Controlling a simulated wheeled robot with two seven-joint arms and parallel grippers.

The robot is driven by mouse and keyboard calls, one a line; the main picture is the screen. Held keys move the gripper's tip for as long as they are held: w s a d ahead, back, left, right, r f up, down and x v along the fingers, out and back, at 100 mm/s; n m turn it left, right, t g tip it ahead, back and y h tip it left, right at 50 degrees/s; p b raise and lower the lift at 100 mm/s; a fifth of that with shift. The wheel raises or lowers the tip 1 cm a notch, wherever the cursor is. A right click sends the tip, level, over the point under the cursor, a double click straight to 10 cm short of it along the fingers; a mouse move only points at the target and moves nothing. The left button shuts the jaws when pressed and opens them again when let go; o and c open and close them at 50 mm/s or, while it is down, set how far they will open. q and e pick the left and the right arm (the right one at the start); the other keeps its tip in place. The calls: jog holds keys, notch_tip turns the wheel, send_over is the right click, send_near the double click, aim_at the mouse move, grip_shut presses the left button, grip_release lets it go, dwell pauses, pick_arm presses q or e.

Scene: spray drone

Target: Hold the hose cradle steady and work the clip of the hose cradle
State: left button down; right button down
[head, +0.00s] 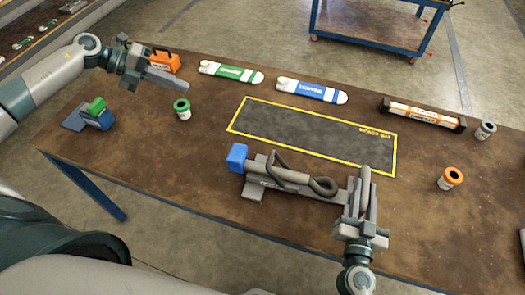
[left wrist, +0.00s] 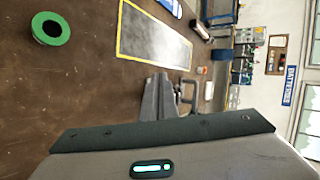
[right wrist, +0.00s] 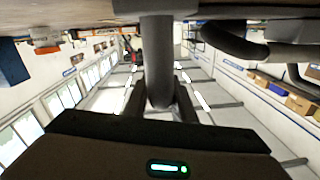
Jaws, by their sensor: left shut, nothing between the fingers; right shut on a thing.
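The hose cradle (head: 254,193) is a grey frame near the front middle of the table, with a dark looped hose (head: 300,180) on it and a blue block (head: 237,157) at its left end. My right gripper (head: 360,185) is shut on a grey bar at the cradle's right end. In the right wrist view this thick grey bar (right wrist: 158,60) stands between the fingers. My left gripper (head: 182,86) is shut and empty, above the back left of the table, well apart from the cradle. Its closed fingers (left wrist: 158,85) show in the left wrist view. The clip cannot be told apart clearly.
A yellow-bordered dark mat (head: 310,133) lies empty behind the cradle.

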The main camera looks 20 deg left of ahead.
pick_arm(q)
jog(key=s+d+f+m+g+h, duration=0.3)
jog(key=s+d, duration=0.5)
jog(key=d, duration=0.5)
notch_tip(320, 180, down, 2)
jog(key=shift+s+d+f+m+g, duration=0.1)
jog(key=shift+s+d+m+g, duration=0.05)
jog(key=shift+m+g, duration=0.45)
jog(key=x, duration=1.4)
jog(key=shift+r, duration=0.25)
jog(key=shift+d+r, duration=0.1)
jog(key=shift+d, duration=0.05)
jog(key=shift+d+r, duration=0.15)
jog(key=shift+d, duration=0.05)
